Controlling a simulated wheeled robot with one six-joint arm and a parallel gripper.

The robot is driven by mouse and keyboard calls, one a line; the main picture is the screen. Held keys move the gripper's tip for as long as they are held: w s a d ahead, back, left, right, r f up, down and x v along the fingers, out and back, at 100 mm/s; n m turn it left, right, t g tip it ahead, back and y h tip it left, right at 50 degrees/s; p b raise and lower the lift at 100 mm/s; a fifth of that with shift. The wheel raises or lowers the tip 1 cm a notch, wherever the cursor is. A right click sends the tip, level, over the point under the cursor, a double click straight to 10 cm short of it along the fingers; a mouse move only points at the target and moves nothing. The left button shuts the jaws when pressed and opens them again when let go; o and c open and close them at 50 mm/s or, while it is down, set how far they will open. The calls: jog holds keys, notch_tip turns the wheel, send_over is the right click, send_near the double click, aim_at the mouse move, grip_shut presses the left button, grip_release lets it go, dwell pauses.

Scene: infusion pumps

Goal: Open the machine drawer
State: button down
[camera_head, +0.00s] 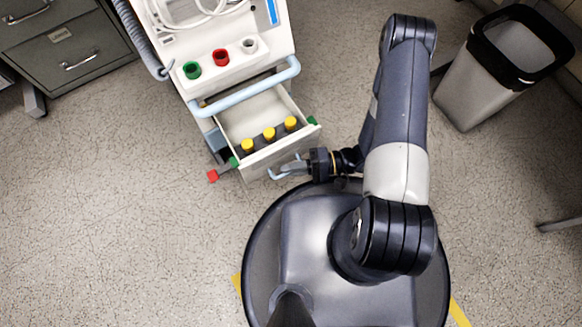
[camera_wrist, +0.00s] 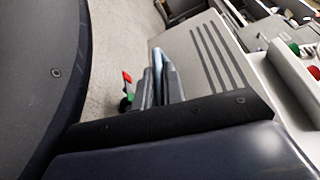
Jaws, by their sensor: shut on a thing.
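The machine (camera_head: 240,45) is a white cart with a pale blue bar handle (camera_head: 245,88) across its front. Its drawer (camera_head: 262,112) stands pulled out below that bar, and I can see into it. Several yellow-capped vials (camera_head: 269,134) stand in a row inside, near its front panel. My gripper (camera_head: 298,166) is at the drawer's front, shut on the light blue drawer handle (camera_head: 281,173).
Green, red and white cups (camera_head: 221,57) sit on the machine's top ledge. A grey cabinet (camera_head: 65,50) stands at the upper left and a waste bin (camera_head: 500,65) at the upper right. My round base is close in front of the drawer. The floor to the left is clear.

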jog(key=shift+d, duration=0.1)
jog(key=c, duration=1.5)
grip_release()
jog(key=w+d+p, duration=0.1)
jog(key=d+p, duration=0.1)
jog(key=d, duration=0.8)
jog(key=shift+w+d+r, duration=0.35)
jog(key=shift+r, duration=0.1)
